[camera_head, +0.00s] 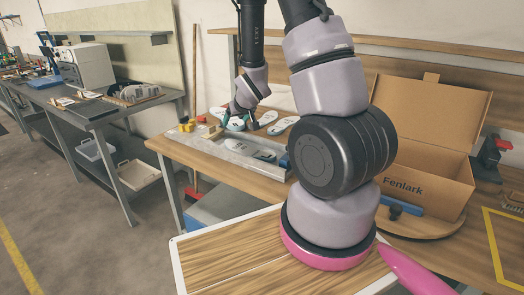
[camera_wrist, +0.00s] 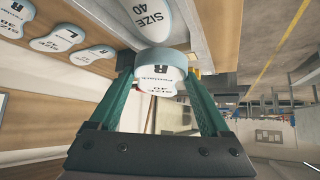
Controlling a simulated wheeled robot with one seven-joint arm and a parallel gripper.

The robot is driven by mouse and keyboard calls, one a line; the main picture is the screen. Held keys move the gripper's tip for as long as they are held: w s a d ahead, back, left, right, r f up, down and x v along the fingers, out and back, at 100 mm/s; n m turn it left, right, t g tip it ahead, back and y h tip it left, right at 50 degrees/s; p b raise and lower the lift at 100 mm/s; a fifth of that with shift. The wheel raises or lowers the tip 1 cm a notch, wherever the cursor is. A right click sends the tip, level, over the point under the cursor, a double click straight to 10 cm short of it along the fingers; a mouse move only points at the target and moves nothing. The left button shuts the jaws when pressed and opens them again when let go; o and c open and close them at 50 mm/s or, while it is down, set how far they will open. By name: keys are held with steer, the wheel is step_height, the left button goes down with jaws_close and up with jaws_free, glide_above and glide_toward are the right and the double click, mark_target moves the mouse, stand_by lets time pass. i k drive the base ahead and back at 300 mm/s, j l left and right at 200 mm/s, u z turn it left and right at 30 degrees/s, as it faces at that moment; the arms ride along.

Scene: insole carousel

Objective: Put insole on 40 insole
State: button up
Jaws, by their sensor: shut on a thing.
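My gripper (camera_wrist: 159,64) has green fingers and is shut on a white insole with a light blue edge (camera_wrist: 160,82), marked R, Fenlark and SIZE 40. In the wrist view, another insole marked SIZE 40 (camera_wrist: 146,16) lies just beyond the held one; I cannot tell whether they touch. In the head view my gripper (camera_head: 240,118) is over the far part of the wooden table, with the held insole (camera_head: 235,125) partly hidden by the fingers.
A grey tray (camera_head: 228,152) holds small items. An open Fenlark box (camera_head: 428,150) stands right.

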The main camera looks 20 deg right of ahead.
mark_target(247, 149)
steer(key=k+z, duration=0.15)
steer(key=j+z, duration=0.85)
steer(key=j, duration=0.15)
steer(key=i+l+z, duration=0.1)
steer(key=l+z, duration=0.15)
steer(key=l, duration=0.1)
